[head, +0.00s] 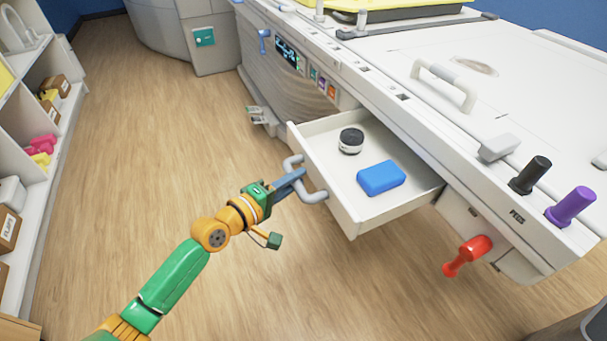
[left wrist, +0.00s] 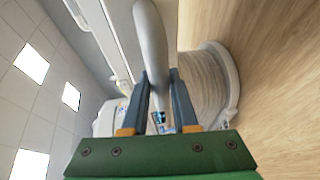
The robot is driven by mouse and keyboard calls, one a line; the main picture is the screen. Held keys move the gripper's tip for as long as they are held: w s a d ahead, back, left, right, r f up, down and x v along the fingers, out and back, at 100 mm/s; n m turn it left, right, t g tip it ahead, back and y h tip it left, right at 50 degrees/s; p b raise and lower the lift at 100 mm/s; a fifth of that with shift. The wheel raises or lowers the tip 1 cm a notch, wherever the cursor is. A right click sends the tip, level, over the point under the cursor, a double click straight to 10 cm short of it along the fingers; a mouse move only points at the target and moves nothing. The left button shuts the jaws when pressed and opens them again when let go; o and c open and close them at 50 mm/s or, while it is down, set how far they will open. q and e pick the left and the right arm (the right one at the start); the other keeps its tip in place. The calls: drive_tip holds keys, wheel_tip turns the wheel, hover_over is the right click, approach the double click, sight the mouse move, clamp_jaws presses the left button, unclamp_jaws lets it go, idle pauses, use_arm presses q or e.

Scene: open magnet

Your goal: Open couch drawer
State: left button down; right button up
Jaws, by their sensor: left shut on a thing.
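The couch drawer (head: 347,221) is a white drawer pulled well out of the side of the couch (head: 440,165) in the head view. Its grey handle (head: 313,196) is a curved bar on the drawer front. My left gripper (head: 298,176) is shut on this handle. In the left wrist view the handle (left wrist: 152,45) runs between the two fingers of my left gripper (left wrist: 160,85). Inside the drawer lie a blue block (head: 381,178) and a small round black and white item (head: 351,141). My right gripper is not in view.
A red knob (head: 467,255) sticks out of the couch right of the drawer. Black (head: 530,175) and purple (head: 571,206) knobs stand on its edge. A shelf (head: 35,215) with boxes stands at the left. The wood floor (head: 160,130) between is clear.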

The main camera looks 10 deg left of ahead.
use_arm(q)
drive_tip(key=shift+s+a, duration=0.25)
drive_tip(key=shift+a, duration=0.05)
drive_tip(key=c, duration=0.7)
unclamp_jaws()
drive_tip(key=v, duration=0.7)
